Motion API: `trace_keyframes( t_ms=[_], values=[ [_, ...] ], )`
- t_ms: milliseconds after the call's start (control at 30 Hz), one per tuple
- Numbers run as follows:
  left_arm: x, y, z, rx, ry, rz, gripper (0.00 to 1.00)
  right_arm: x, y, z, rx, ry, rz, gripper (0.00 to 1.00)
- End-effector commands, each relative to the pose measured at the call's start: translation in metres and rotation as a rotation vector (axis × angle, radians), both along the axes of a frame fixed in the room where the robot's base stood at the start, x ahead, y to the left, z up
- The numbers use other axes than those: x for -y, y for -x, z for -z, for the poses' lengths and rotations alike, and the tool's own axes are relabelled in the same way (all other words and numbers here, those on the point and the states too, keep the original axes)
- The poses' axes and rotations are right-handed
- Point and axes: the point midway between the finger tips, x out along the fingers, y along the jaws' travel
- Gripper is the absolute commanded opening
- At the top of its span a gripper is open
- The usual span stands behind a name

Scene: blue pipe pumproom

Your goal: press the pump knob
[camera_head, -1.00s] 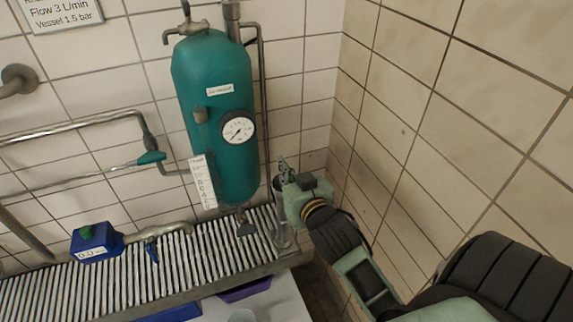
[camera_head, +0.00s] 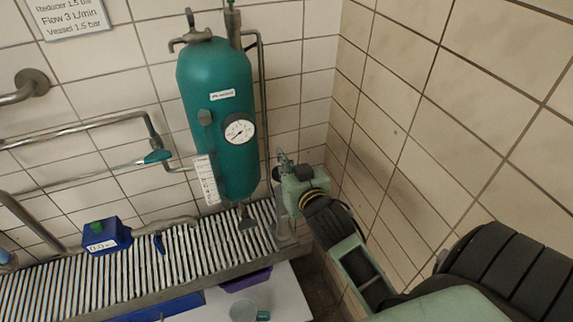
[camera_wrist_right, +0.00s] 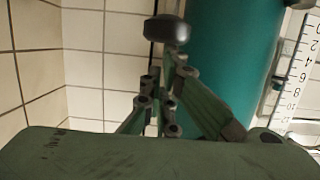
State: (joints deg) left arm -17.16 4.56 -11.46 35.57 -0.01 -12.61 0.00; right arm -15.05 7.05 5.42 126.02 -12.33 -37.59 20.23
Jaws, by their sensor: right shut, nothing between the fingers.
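The pump knob (camera_head: 276,174) is a small dark round knob above a grey upright cylinder (camera_head: 284,229) at the right end of the grating. In the wrist view the black knob (camera_wrist_right: 166,28) stands just beyond the fingertips; I cannot tell whether they touch it. My right gripper (camera_head: 284,160) reaches in from the right, beside the knob, partly covering what is below it. In the wrist view my right gripper's (camera_wrist_right: 173,58) fingers come together with nothing between them. My left gripper is not in view.
A teal vessel (camera_head: 222,130) with a round gauge (camera_head: 239,129) stands left of the knob. A tiled wall (camera_head: 420,110) is close on the right. A blue box (camera_head: 106,239) with a green top knob sits on the grating (camera_head: 140,277).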

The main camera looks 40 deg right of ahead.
Motion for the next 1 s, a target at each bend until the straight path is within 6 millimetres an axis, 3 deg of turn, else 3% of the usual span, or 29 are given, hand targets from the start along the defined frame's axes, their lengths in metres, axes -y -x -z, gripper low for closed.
trace_keyframes(
  t_ms=[33, 333, 400, 600, 1000],
  values=[
    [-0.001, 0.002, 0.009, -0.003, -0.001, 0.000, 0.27, -0.004, 0.013, 0.004, -0.003, -0.003, 0.000, 0.00],
    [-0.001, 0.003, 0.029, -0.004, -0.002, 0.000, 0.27, -0.017, 0.071, -0.012, 0.001, -0.002, 0.000, 0.00],
    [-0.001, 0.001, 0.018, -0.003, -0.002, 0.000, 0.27, -0.019, 0.080, -0.020, -0.003, -0.002, 0.000, 0.00],
    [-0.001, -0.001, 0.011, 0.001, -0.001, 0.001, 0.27, -0.022, 0.092, -0.023, 0.001, -0.001, -0.001, 0.00],
    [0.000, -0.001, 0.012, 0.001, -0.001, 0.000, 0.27, -0.023, 0.094, -0.023, 0.004, 0.001, -0.001, 0.00]
  ],
)
